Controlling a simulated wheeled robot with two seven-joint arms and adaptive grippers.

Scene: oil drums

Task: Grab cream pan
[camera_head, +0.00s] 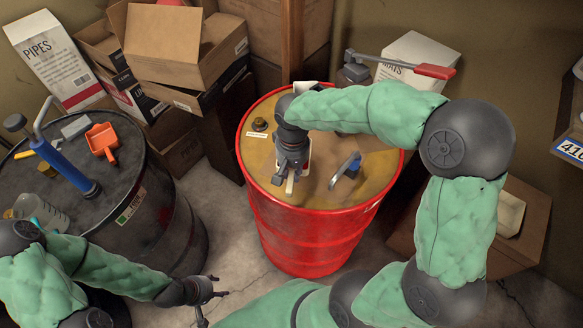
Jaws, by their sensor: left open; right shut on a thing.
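My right gripper (289,172) reaches down over the top of the red drum (310,235) and is shut on a cream-coloured thing, seemingly the cream pan (307,152). Only pale parts of it show beside and below the fingers; my gripper and wrist hide the rest. I cannot tell whether it touches the drum top. My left gripper (212,290) is open and empty, low over the floor between the two drums.
The black drum (150,225) at left holds an orange scoop (102,140), a blue pump (65,165) and a clear jug (42,212). Cardboard boxes (180,50) stand behind.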

